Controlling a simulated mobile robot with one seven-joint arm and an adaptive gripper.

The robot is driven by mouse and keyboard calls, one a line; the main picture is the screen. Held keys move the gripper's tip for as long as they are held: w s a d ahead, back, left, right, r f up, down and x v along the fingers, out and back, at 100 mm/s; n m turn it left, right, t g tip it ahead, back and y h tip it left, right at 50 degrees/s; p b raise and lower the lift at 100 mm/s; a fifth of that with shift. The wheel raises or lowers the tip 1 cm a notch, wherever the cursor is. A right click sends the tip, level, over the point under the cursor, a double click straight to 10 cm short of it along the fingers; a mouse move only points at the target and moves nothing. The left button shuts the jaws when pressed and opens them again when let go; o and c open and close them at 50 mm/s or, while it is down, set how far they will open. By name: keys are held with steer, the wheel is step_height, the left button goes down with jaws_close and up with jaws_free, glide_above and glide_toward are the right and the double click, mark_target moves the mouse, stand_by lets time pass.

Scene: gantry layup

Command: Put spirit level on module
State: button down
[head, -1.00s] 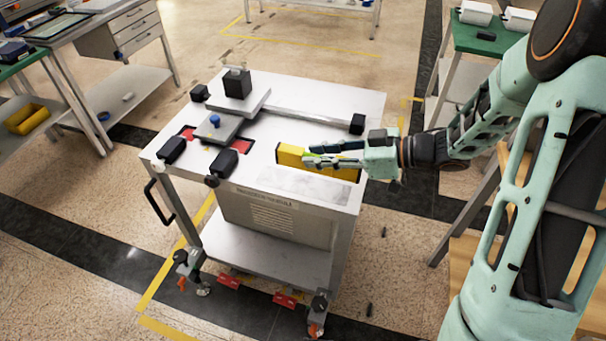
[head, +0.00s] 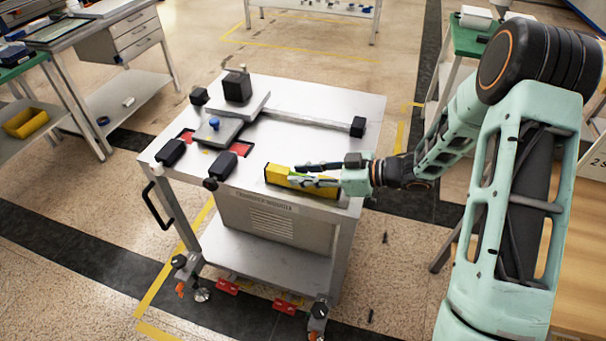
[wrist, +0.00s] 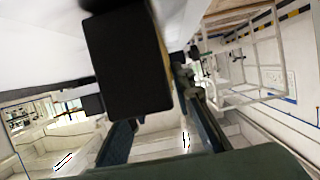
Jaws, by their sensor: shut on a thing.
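The spirit level (head: 277,174) is a yellow bar in my gripper, over the front right part of the module's top. My gripper (head: 297,175) is shut on it from the right, and the fingers hide part of its length. The module (head: 312,110) is a wheeled cart with a flat light-grey top and a lettered plate on its front. I cannot tell whether the level touches the top. In the wrist view a large dark end of the level (wrist: 128,60), with a yellow edge, sits between the fingers.
A grey plate with a blue knob (head: 214,123), a black block (head: 237,87) and several black clamps occupy the top's left and back. A rail (head: 305,119) crosses to a black stop (head: 358,127). A green-topped table (head: 470,42) stands behind right.

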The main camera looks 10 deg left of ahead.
steer(key=shift+f, duration=0.15)
steer(key=c, duration=1.7)
jaws_free()
steer(key=shift+d+r, duration=0.2)
steer(key=shift+r, duration=0.05)
steer(key=p+v, duration=0.1)
steer(key=v, duration=1)
steer(key=shift+d, duration=0.3)
